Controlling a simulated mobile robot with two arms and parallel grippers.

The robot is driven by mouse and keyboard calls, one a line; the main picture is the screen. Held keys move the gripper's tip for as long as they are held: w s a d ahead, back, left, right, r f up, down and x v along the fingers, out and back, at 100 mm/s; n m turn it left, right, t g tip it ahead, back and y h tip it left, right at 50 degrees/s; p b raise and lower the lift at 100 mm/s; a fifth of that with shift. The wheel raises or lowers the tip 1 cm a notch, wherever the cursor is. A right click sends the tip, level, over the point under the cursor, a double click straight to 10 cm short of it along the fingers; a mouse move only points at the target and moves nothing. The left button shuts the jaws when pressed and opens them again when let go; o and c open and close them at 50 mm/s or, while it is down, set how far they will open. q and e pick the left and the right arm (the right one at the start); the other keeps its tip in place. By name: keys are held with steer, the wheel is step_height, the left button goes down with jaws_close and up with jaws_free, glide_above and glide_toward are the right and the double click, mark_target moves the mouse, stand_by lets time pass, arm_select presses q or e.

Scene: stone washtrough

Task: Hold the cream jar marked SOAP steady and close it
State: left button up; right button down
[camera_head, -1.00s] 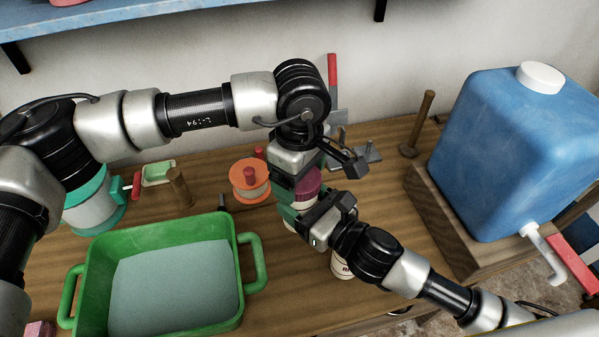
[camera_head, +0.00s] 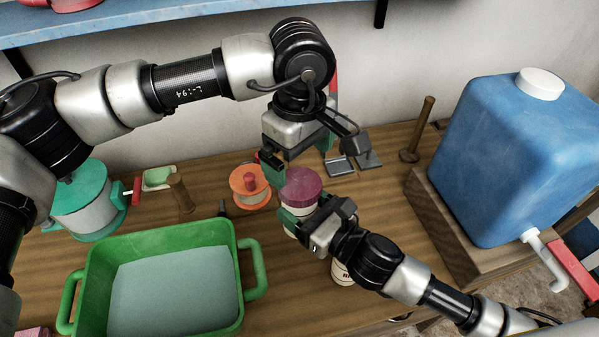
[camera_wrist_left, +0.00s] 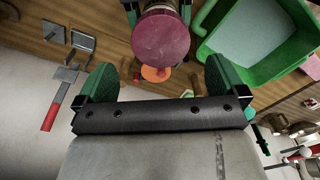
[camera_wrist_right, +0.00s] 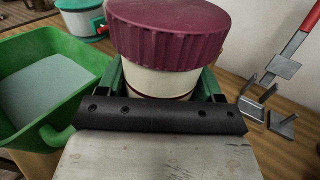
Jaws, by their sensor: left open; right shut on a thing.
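The cream jar (camera_wrist_right: 158,82) stands upright, with its ribbed purple lid (camera_wrist_right: 168,30) on top. Whether the lid is tight cannot be told, and no SOAP marking shows. My right gripper (camera_head: 303,216) is shut around the jar's body below the lid; its green fingers show on both sides in the right wrist view. My left gripper (camera_head: 302,166) is open and empty, just above and behind the lid (camera_head: 301,186). In the left wrist view the lid (camera_wrist_left: 161,38) lies beyond the open fingers, apart from them.
A green tub (camera_head: 236,290) stands front left, near an orange-ended spool (camera_head: 248,199). A second pale jar (camera_head: 342,274) is partly hidden under my right arm. A blue water container (camera_head: 510,150) stands right on a wooden block.

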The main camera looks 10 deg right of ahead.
arm_select(q)
step_height(320, 180, up, 6)
steer(key=shift+f, duration=0.1)
stand_by(0.7)
